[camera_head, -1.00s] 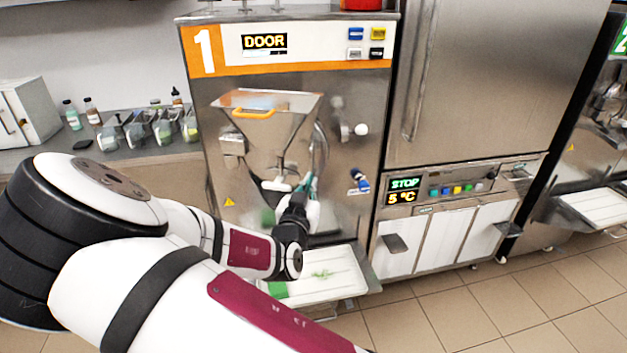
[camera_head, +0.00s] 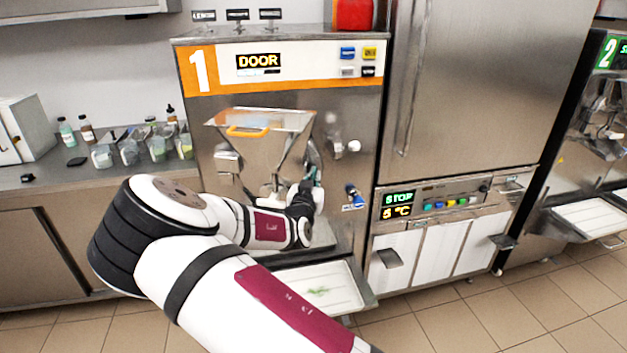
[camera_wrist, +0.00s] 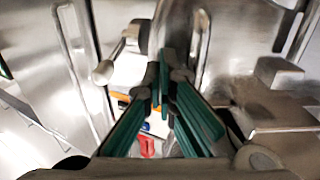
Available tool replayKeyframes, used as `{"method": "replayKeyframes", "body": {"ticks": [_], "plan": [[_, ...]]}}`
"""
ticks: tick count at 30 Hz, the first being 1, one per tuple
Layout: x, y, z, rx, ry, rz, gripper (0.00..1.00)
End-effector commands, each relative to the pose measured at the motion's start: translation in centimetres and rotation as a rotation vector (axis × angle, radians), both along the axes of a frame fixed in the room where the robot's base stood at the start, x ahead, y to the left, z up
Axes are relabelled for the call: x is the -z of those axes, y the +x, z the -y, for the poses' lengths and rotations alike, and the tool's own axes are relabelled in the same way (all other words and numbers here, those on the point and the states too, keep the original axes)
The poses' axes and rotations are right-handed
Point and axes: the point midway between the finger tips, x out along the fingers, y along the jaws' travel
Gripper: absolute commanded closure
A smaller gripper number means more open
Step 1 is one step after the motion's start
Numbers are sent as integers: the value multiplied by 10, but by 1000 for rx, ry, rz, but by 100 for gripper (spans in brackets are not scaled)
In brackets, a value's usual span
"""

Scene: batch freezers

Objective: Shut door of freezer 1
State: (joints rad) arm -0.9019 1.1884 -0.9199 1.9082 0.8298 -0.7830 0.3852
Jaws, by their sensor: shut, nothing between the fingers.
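Freezer 1 (camera_head: 226,135) is a steel machine with an orange "1" stripe, and its display (camera_head: 258,62) reads DOOR. The picture does not clearly show how far the door stands from the front. My gripper (camera_head: 314,176) is at the lower right of the chute, partly hidden by my arm. In the wrist view, my gripper's green fingers (camera_wrist: 165,72) are together and empty, among blurred steel parts. Contact with the door cannot be told.
A white tray (camera_head: 345,292) with a green smear sits below the door. A tall steel cabinet with a STOP panel (camera_head: 400,199) stands close on the right, freezer 2 beyond it. A counter (camera_head: 60,178) with bottles and small containers is on the left. Tiled floor lies in front.

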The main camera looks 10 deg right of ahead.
Motion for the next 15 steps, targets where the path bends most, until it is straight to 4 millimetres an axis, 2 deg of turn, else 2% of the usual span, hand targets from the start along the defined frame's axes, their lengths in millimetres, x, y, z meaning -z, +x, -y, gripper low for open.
{"method": "replayKeyframes", "body": {"ticks": [8,15], "plan": [[-1,4,4,-14,-1,0,100],[-1,33,21,-114,0,1,100]]}}
